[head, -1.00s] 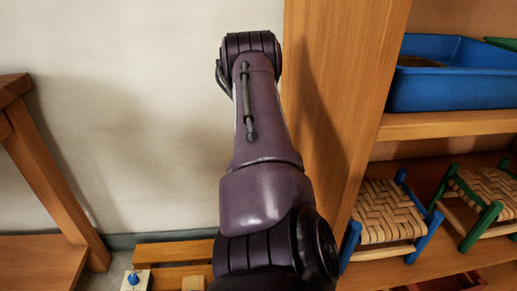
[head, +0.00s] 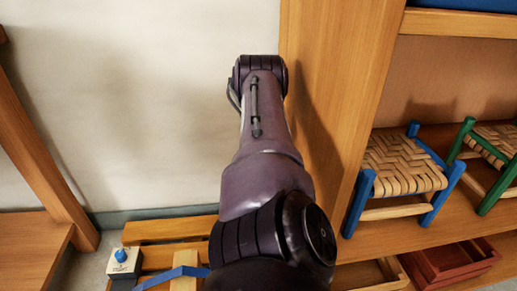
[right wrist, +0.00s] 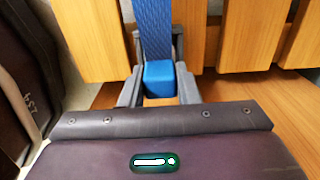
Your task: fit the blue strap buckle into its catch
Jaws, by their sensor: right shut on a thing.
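My right gripper (right wrist: 161,88) is shut on the blue buckle (right wrist: 159,76) in the right wrist view. The blue strap (right wrist: 152,30) runs from the buckle up between the fingers, in front of wooden slats. In the head view part of the blue strap (head: 172,276) shows over the slatted wood at the bottom, left of my arm. My arm hides the right gripper and the buckle there. A pale block with a blue knob (head: 121,255) sits at the left end of the slats; I cannot tell whether it is the catch. My left gripper is in neither view.
The wooden slats (head: 165,229) lie low against the wall. A wooden frame (head: 38,155) stands at left. At right, shelves hold a woven stool with blue legs (head: 401,165), a green-legged stool (head: 490,140) and a red tray (head: 452,262). A wooden upright (head: 335,90) stands close to my arm.

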